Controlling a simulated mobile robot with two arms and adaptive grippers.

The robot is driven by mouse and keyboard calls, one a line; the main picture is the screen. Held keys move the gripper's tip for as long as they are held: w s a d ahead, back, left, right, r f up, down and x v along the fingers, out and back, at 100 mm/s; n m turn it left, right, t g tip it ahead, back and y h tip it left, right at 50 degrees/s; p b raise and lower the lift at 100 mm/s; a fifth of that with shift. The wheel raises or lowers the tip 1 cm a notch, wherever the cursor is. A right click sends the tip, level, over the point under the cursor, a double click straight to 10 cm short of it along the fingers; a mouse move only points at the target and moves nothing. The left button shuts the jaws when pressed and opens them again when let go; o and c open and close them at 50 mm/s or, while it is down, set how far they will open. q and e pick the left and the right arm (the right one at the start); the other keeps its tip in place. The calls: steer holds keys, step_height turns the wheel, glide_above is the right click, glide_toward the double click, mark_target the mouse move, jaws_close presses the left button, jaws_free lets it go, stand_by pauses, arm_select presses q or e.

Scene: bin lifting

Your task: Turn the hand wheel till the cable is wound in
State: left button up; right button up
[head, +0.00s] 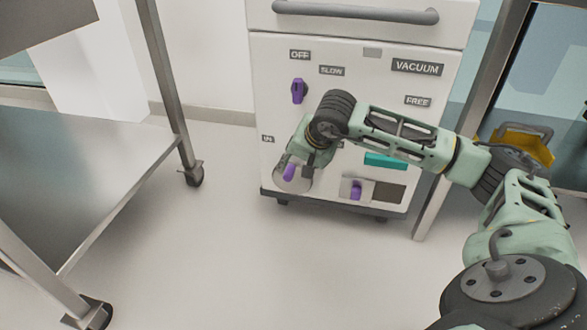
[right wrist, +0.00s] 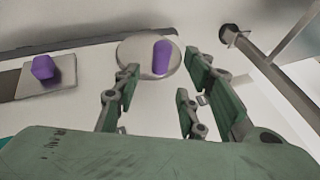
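The hand wheel is a round grey metal disc (head: 292,184) low on the front left of a white cabinet, partly covered by my right gripper in the head view. It shows whole in the right wrist view (right wrist: 136,53). A purple grip (right wrist: 162,58) stands out from the disc, right of its middle in the wrist view. My right gripper (head: 302,160) is at the wheel. In the wrist view its two green fingers (right wrist: 163,85) are apart with nothing between them, facing the disc and the purple grip. No cable can be made out. My left gripper is out of view.
The cabinet (head: 350,75) also has a purple knob (head: 298,91) under "OFF" and a purple knob (head: 356,190) at lower right. A metal cart (head: 90,180) stands left, with clear floor between. A metal leg (head: 432,205) stands close on the right.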

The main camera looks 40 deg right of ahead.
steer(key=v, duration=0.6)
steer(key=shift+s+r, duration=0.15)
steer(key=shift+r, duration=0.05)
